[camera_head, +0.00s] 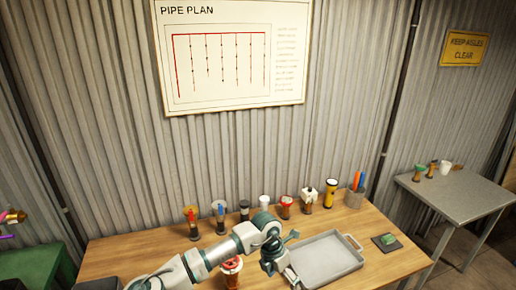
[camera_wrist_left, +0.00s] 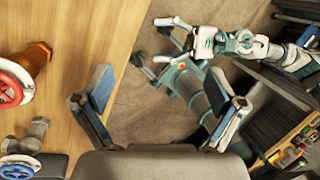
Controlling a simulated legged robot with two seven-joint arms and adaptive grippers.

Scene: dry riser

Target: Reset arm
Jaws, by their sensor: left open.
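My left arm reaches in from the bottom left of the head view, over the wooden table (camera_head: 120,252). Its gripper (camera_head: 285,262) is at the left side of the grey tray (camera_head: 330,260), partly hidden by its own wrist. In the left wrist view the left gripper (camera_wrist_left: 162,100) has its two fingers wide apart with nothing between them, over the floor beside the table edge. My right gripper (camera_wrist_left: 155,43) shows at the top of that view, with its fingers apart and empty, near my own body.
A red-wheeled valve (camera_head: 231,267) stands close beside my left arm. A dark pad (camera_head: 387,243) lies right of the tray. A grey side table (camera_head: 460,192) stands right.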

